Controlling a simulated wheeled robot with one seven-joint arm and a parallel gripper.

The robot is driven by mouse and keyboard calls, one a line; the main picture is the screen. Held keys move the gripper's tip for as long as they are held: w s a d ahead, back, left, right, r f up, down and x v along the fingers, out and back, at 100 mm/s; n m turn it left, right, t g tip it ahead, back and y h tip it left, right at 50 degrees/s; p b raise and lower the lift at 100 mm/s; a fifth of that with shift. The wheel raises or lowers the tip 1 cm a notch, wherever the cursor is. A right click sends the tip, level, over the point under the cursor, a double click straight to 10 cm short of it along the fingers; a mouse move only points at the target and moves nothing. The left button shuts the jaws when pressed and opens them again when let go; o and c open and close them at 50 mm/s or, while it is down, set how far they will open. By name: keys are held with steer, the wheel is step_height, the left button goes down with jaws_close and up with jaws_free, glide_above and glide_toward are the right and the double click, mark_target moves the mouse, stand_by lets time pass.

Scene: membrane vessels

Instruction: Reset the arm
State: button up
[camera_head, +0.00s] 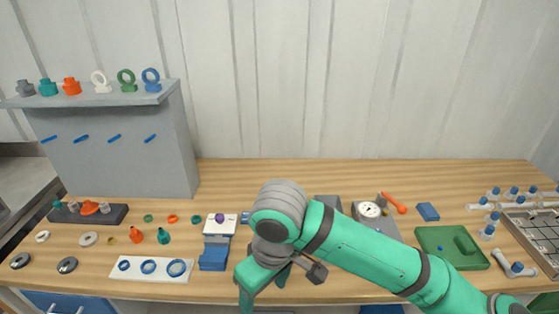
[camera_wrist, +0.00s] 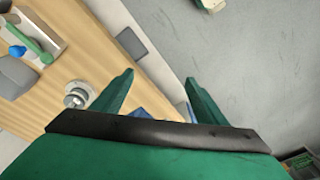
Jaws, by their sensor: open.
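My gripper (camera_wrist: 158,92) is open in the wrist view, with its two green fingers spread apart and nothing between them. Past the fingertips lie the table's edge and the grey floor. In the head view my green arm reaches in from the lower right and bends at a grey joint. My gripper (camera_head: 262,288) hangs downward there near the table's front edge, right of a blue block (camera_head: 213,257). My arm hides part of the middle of the table.
A wooden table (camera_head: 330,172) holds a white strip with blue rings (camera_head: 150,268), a gauge (camera_head: 370,210), a green tray (camera_head: 428,236) and a metal tray with vessels (camera_head: 540,232). A grey shelf unit (camera_head: 110,140) stands at the back left. The table's back strip is clear.

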steer(key=w+a+r+m+t+y, duration=0.2)
steer(key=w+a+r+t+y, duration=0.1)
steer(key=a+y, duration=0.3)
steer(key=w+a+r+m+t+y, duration=0.1)
steer(key=w+a+r+t+y, duration=0.2)
steer(key=a, duration=0.5)
steer(key=w+a+r+m+t+y, duration=0.25)
steer(key=a+t+y, duration=0.2)
steer(key=a, duration=0.25)
steer(key=s+d+f+m+t+h, duration=0.3)
steer(key=d+f+m+h, duration=0.3)
steer(key=f, duration=0.4)
steer(key=s+d+f+m+t+h, duration=0.4)
steer(key=d+f+h, duration=0.25)
steer(key=f, duration=0.35)
steer(key=s+d+f+n, duration=0.2)
steer(key=s+d, duration=0.1)
steer(key=s, duration=0.5)
steer(key=s+d+f+n+g+h, duration=0.1)
steer(key=s+d+f+n, duration=0.1)
steer(key=s, duration=0.6)
steer(key=s+d+f+n+g+h, duration=0.1)
steer(key=s+d+f+n, duration=0.1)
steer(key=s+d, duration=0.4)
steer(key=s+f, duration=0.1)
steer(key=s, duration=0.1)
steer(key=shift+s+d+f, duration=0.25)
steer(key=shift+s+f, duration=0.15)
